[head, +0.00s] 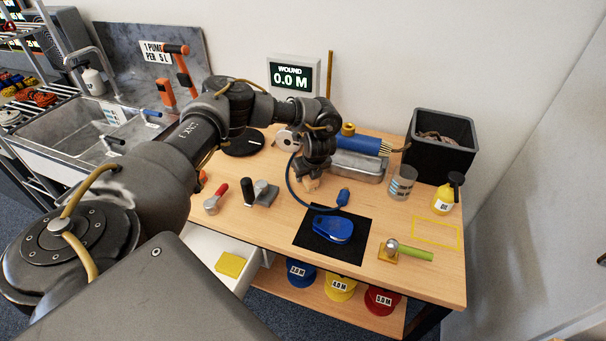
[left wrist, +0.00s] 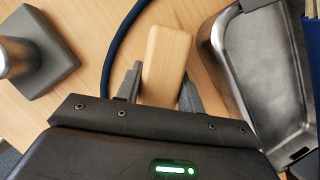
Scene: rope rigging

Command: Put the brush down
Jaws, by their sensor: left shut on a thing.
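My left gripper (head: 314,172) is low over the wooden bench, in front of the metal tray. In the left wrist view its two fingers (left wrist: 161,88) are shut on the brush (left wrist: 168,52), a pale wooden block with rounded corners. The brush also shows in the head view (head: 309,185), partly hidden by the gripper. I cannot tell whether its underside touches the bench; bristles are not visible. My right gripper is not in view.
The metal tray (head: 358,166) is close behind the gripper. A dark-based metal post (head: 261,194) stands left. A yellow outline (head: 436,233) at right is empty.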

